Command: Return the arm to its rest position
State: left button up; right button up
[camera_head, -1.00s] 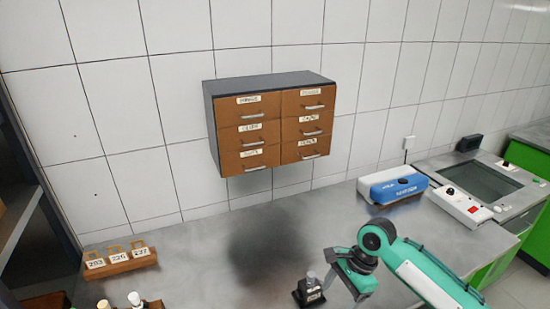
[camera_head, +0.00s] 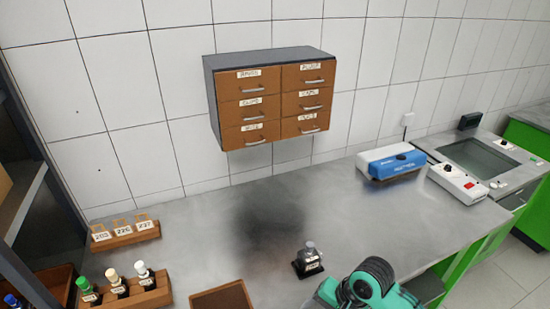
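My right arm (camera_head: 365,287) shows at the bottom edge, right of the middle, as a green and black joint. Its gripper is out of the frame or hidden. A small dark stand with a grey-topped piece and a label (camera_head: 308,262) sits upright on the metal bench (camera_head: 190,240), just left of and behind the arm, with a gap between them. My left arm and gripper are not in view.
A brown drawer cabinet (camera_head: 270,97) hangs on the wall. A numbered wooden rack (camera_head: 125,237), a bottle rack (camera_head: 135,298) and a brown tray (camera_head: 222,298) are at left and front. A blue and white device (camera_head: 392,162) and a control box (camera_head: 458,184) stand right. The bench middle is clear.

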jog(key=s+d+f+n+t+h, duration=0.1)
jog(key=s+d+n+t+h, duration=0.1)
jog(key=s+d+n, duration=0.35)
jog(key=s+d+f+n+t+h, duration=0.1)
jog(key=s+d+n+h, duration=0.1)
jog(key=s+d, duration=0.6)
jog(key=s+a+f+g, duration=0.1)
jog(key=s+f, duration=0.1)
jog(key=f, duration=1.4)
jog(key=s+a+f, duration=0.1)
jog(key=s+f, duration=0.1)
jog(key=f, duration=1.4)
jog(key=s+d+f+g+b, duration=0.1)
jog(key=s+d+f, duration=0.2)
jog(key=s+f, duration=1.5)
jog(key=shift+s+d+f+n+g+h, duration=0.15)
jog(key=shift+s+f+n+g+h, duration=0.25)
jog(key=shift+f, duration=0.4)
jog(key=shift+w, duration=0.15)
